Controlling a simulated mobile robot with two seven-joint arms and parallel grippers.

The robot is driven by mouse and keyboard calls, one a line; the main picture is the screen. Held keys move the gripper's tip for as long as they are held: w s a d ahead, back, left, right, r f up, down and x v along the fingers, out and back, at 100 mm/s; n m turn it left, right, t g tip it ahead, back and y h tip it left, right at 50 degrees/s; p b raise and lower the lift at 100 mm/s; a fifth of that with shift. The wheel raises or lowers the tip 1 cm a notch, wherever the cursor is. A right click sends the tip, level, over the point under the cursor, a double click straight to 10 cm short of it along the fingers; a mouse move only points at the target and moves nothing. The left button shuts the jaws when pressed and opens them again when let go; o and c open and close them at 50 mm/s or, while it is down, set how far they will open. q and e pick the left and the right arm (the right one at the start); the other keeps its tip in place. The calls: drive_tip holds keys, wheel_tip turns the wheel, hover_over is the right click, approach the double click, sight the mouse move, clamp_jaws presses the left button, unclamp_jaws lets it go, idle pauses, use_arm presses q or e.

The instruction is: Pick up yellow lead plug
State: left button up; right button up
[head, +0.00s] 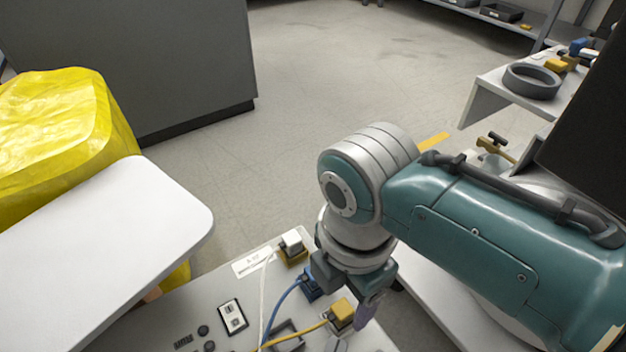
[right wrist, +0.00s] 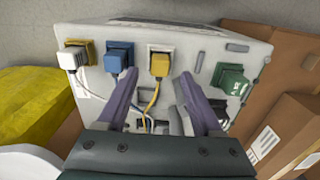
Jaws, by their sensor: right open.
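The yellow lead plug (head: 342,313) sits in a socket on the light grey panel (head: 215,290), with a yellow cable running from it. In the right wrist view the yellow plug (right wrist: 159,64) is seated near the panel's upper edge. My right gripper (right wrist: 158,78) is open, its two purple fingers pointing at the panel, one on each side of the yellow plug and its cable. Whether the fingers touch the plug cannot be told. In the head view my right gripper (head: 364,310) is beside the plug, partly hidden by its own wrist. My left gripper is not in view.
A blue plug (right wrist: 118,56) stands close left of the yellow one, a white plug (right wrist: 73,59) further left, a green plug (right wrist: 231,77) to the right. Cardboard boxes (right wrist: 285,130) flank the panel. A white board (head: 120,240) and yellow bag (head: 60,130) are at left.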

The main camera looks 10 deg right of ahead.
sight(343, 309)
wheel_tip(343, 309, down, 4)
drive_tip(key=b, duration=0.2)
drive_tip(key=shift+b, duration=0.4)
drive_tip(key=shift+c, duration=0.2)
clamp_jaws()
drive_tip(key=shift+r, duration=0.1)
